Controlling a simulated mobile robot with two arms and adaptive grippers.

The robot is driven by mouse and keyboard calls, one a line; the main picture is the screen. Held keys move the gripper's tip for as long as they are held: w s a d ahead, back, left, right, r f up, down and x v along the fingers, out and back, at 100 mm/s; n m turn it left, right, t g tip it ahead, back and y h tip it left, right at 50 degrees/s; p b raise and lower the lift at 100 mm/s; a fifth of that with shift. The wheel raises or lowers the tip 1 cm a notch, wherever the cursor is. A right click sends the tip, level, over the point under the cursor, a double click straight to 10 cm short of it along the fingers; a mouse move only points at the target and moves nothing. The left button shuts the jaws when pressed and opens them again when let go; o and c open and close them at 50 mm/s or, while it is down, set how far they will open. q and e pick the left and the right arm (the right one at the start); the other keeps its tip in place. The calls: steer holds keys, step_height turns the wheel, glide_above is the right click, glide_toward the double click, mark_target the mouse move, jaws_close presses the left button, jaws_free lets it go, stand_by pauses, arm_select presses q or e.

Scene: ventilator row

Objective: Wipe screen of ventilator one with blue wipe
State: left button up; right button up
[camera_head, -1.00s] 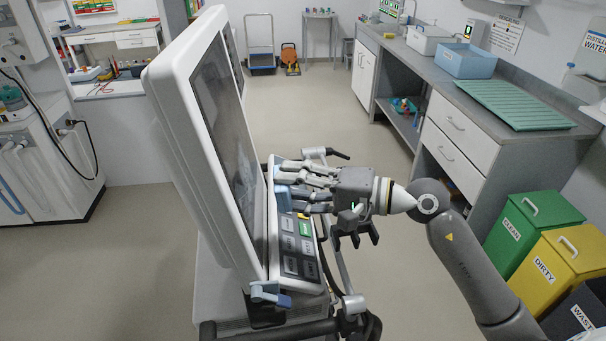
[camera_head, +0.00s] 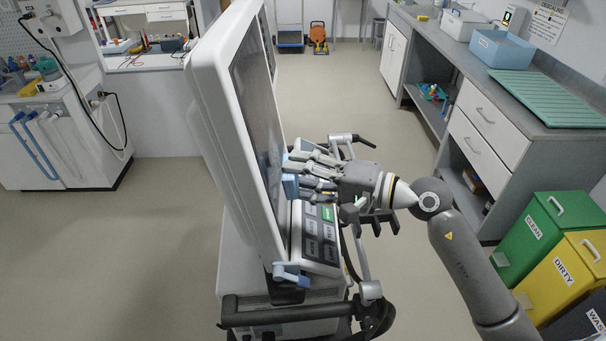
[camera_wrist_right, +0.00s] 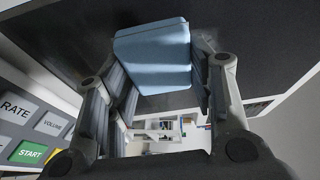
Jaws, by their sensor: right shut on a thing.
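The ventilator's large white-framed screen (camera_head: 262,105) stands upright and edge-on left of centre in the head view. Its dark face also fills the upper part of the right wrist view (camera_wrist_right: 240,30). My right gripper (camera_head: 300,178) is shut on a light blue wipe pad (camera_head: 290,187), held close against the lower part of the screen. In the wrist view the blue wipe (camera_wrist_right: 153,55) sits between the fingers in front of the dark screen. Whether it touches the screen is hard to tell. My left gripper is not in view.
A key panel (camera_head: 320,235) with a green START key lies below the screen, and a blue clip (camera_head: 290,273) sits at its near end. A cart handle rail (camera_head: 275,318) runs in front. Green and yellow bins (camera_head: 540,235) and a grey counter (camera_head: 500,85) stand at right. Floor at left is clear.

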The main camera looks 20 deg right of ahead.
steer(key=shift+w+a+f, duration=0.1)
steer(key=shift+a, duration=0.3)
steer(key=shift+w+a, duration=0.2)
steer(key=shift+a, duration=0.4)
